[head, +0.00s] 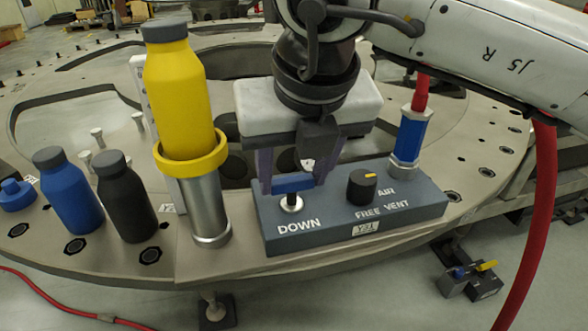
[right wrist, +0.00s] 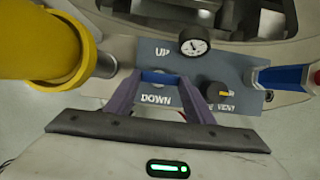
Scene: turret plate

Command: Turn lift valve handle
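The lift valve handle (head: 293,184) is a blue bar on a dark stem above a round metal base, behind the DOWN label on the grey-blue valve box (head: 410,212). My right gripper (head: 294,187) reaches down from above with its two purple fingers apart, one on each side of the bar. In the right wrist view the blue handle (right wrist: 155,77) lies between the fingertips (right wrist: 160,78), with a gap seeming to show on its right. Whether a finger touches it is unclear. The UP label (right wrist: 162,52) is on the box's far side. My left gripper is not in view.
A yellow bottle-shaped cylinder (head: 182,95) on a metal post stands close left of the box. Blue (head: 68,192) and black (head: 126,198) bottle shapes stand farther left. A black knob (head: 362,186), a gauge (right wrist: 194,45) and a blue air fitting (head: 409,138) with red hose are nearby.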

